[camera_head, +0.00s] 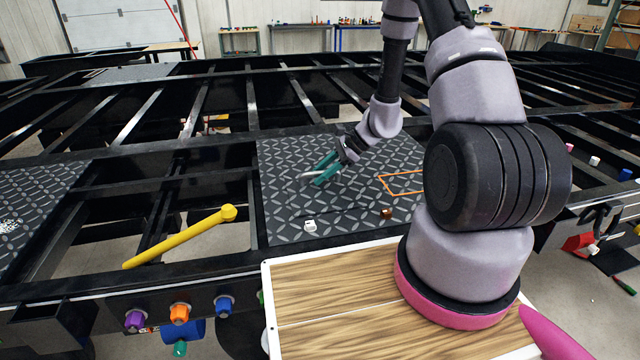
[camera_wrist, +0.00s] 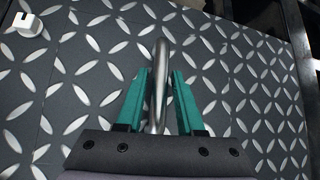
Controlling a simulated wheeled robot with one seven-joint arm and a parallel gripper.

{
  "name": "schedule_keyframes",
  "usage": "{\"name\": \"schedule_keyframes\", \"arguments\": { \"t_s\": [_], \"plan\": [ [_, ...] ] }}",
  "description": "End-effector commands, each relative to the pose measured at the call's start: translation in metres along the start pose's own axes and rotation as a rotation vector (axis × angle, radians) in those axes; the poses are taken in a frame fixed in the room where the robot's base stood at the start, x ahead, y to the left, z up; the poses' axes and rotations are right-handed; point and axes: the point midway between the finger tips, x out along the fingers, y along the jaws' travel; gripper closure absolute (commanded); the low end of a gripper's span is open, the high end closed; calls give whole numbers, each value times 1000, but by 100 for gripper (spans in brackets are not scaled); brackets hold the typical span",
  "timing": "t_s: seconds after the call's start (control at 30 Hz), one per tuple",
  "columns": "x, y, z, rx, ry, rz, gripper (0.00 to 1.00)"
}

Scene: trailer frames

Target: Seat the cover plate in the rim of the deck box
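My gripper (camera_head: 316,174) has two teal fingers and is low over a dark diamond-patterned deck panel (camera_head: 285,215). In the wrist view the fingers (camera_wrist: 160,85) stand apart, one on each side of a curved silver handle (camera_wrist: 161,52). Whether they press on the handle is not clear. In the head view the handle (camera_head: 306,178) shows just beyond the fingertips. Diamond-patterned plate lies behind the handle, with thin seams in it. I cannot tell the cover plate's outline from the panel around it. An orange rectangular outline (camera_head: 381,183) shows to the right, partly hidden by my arm.
A white block (camera_head: 310,226) and a brown block (camera_head: 386,213) sit on the panel's near part. The white one also shows in the wrist view (camera_wrist: 24,24). A yellow bar (camera_head: 180,238) lies across the black frame at left, where there are open gaps between beams.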

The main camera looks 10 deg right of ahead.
Motion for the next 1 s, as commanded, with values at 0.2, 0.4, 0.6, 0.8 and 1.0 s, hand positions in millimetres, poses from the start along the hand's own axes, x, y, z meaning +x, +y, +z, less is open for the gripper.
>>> {"name": "schedule_keyframes", "arguments": {
  "t_s": [0.2, 0.4, 0.6, 0.8, 1.0],
  "plan": [
    [6, 0, 0, -1, 0, -1, 63],
    [6, 0, 0, -1, 0, 0, 100],
    [6, 0, 0, -1, 0, 0, 100],
    [6, 0, 0, -1, 0, -1, 100],
    [5, 0, 0, -1, 0, -1, 100]
  ]
}}
